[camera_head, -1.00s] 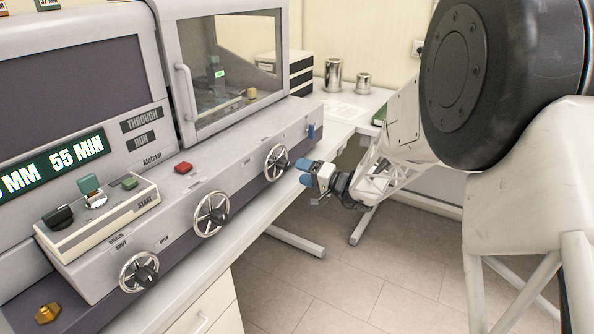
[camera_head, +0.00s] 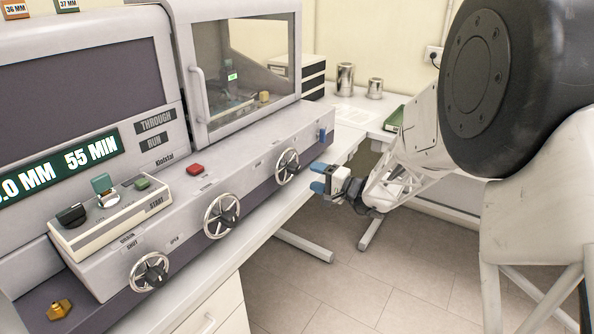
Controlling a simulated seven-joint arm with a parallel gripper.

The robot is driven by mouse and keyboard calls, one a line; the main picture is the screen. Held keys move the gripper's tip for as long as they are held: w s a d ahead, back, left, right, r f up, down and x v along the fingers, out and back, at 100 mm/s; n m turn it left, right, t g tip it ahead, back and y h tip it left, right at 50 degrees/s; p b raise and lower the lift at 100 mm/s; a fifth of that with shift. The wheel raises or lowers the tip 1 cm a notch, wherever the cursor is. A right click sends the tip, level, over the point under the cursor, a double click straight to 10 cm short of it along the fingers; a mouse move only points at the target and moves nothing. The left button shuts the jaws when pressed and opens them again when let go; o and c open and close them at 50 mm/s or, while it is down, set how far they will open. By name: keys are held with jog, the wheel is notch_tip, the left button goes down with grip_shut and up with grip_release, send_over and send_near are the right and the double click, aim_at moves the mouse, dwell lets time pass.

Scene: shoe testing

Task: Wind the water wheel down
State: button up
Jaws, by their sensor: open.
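Three silver spoked handwheels with dark hubs and knobs sit along the sloped front of the grey machine (camera_head: 205,260): a left wheel (camera_head: 135,275) by the drain, shut and open lettering, a middle wheel (camera_head: 207,222), and a right wheel (camera_head: 277,167). I cannot read which one is marked for water. My gripper (camera_head: 317,177), with blue fingertips, is open and empty. It is just right of the right wheel, pointing toward it, with a small apparent gap. The right wheel's rim is in plain view.
A control box (camera_head: 110,215) with switches, a red button (camera_head: 195,169) and a small blue part (camera_head: 322,134) stand on the machine. A windowed cabinet (camera_head: 200,101) rises behind. Metal cups (camera_head: 345,79) are on the back desk. Open floor lies below my arm.

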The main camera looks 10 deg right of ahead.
aim_at(298, 170)
jog(key=m, duration=1.9)
jog(key=shift+w+a, duration=0.1)
jog(key=shift+x, duration=3.8)
jog(key=c, duration=0.9)
